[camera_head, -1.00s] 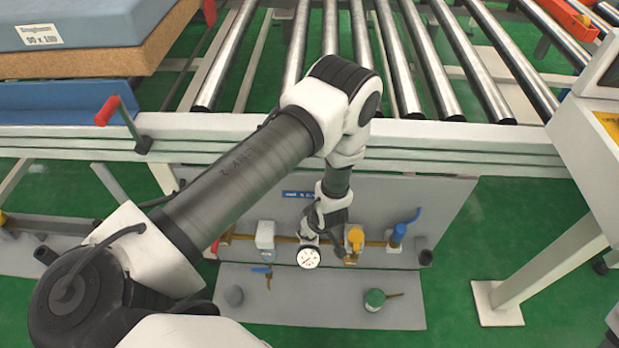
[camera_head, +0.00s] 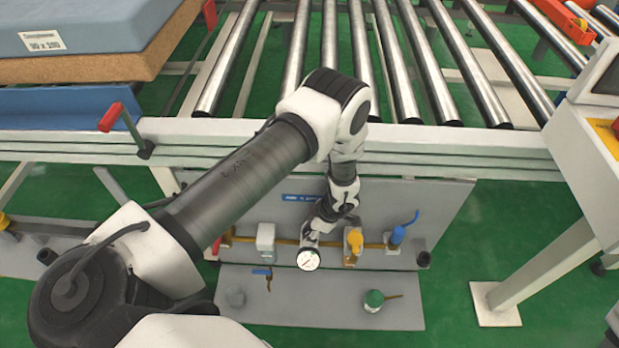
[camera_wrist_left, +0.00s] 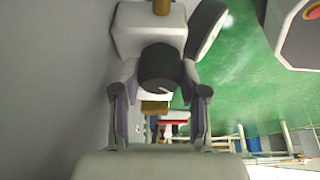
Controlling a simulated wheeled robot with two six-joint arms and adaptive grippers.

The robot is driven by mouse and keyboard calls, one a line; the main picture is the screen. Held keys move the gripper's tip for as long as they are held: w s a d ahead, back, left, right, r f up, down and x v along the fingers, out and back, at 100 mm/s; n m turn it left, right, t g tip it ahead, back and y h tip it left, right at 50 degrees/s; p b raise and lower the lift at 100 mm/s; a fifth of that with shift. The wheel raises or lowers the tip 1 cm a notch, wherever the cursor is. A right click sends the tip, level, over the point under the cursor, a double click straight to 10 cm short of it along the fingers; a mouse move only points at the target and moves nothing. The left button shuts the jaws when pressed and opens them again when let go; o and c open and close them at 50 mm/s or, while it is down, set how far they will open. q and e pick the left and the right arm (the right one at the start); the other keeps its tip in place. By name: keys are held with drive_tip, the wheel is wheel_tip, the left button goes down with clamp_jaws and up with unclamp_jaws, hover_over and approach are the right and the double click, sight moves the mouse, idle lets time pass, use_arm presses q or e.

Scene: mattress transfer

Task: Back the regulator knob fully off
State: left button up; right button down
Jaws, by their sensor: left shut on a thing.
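The regulator is a white body with a round white gauge (camera_head: 308,259) on a grey panel under the conveyor. My left gripper (camera_head: 318,224) reaches down to it from above in the head view. In the left wrist view the dark round knob (camera_wrist_left: 158,68) sits on the front of the white regulator body (camera_wrist_left: 150,30). The two fingers of my left gripper (camera_wrist_left: 158,94) lie on either side of the knob and are shut on it. The knob is hidden behind the gripper in the head view. My right gripper is not in view.
A brass pipe runs along the panel (camera_head: 440,205). A white box (camera_head: 265,237), a yellow fitting (camera_head: 354,240) and a blue-handled valve (camera_head: 398,235) sit beside the regulator. The roller conveyor (camera_head: 400,60) is above. A green-topped fitting (camera_head: 374,299) stands on the lower plate.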

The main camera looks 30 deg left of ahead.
use_arm(q)
drive_tip(key=shift+n, duration=0.6)
drive_tip(key=shift+g, duration=0.3)
drive_tip(key=o, duration=1.1)
drive_tip(key=shift+o, duration=0.2)
